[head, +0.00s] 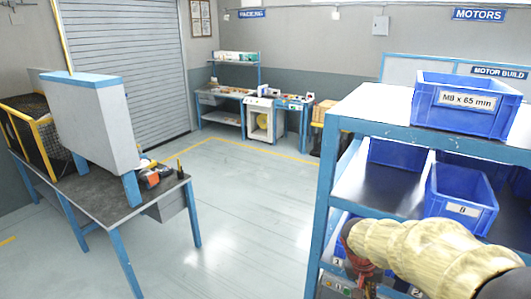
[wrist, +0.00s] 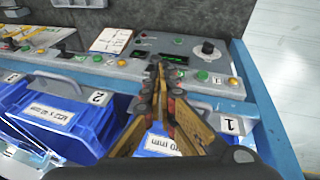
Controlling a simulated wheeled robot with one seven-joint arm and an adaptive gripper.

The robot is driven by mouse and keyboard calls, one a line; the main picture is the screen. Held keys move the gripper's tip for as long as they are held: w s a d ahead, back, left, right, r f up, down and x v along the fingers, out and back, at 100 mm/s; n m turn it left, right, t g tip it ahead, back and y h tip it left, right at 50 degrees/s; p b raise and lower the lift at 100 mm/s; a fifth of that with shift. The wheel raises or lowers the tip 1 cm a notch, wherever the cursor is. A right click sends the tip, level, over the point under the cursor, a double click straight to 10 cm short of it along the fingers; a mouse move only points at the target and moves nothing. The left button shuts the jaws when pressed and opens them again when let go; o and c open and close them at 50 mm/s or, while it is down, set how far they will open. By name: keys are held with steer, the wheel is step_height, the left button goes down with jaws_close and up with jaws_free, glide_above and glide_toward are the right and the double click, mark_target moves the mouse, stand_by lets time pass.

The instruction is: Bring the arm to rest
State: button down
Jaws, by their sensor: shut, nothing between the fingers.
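My arm (head: 430,255), in a pale yellow sleeve, reaches in from the lower right of the head view, in front of the blue shelf rack. Its red and dark wrist end shows beside the rack's post, and the fingers are not clear there. In the wrist view my gripper (wrist: 161,70) points away from the camera with its yellow-and-dark fingers together at the tips. It is shut and empty. The fingertips appear over a grey control panel (wrist: 205,85) with buttons, small green displays and a black knob. I cannot tell how far above it they are.
Blue bins (wrist: 65,118) sit below the panel edge, partly hidden by the fingers. The rack (head: 345,112) carries a blue bin labelled M8 x 65 mm (head: 468,118) on top and others below. A workbench (head: 100,205) stands left; open floor (head: 245,215) lies between.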

steer(key=s+a+r+n+t+y+b, duration=0.1)
steer(key=s+a+n+t+y+b, duration=0.1)
steer(key=s+a+b, duration=0.4)
steer(key=s+a+r+n+t+y+b, duration=0.1)
steer(key=s+a+b, duration=0.5)
steer(key=s, duration=0.7)
steer(key=shift+a+n+t+y, duration=0.45)
steer(key=shift+n+t, duration=0.25)
steer(key=shift+n, duration=0.6)
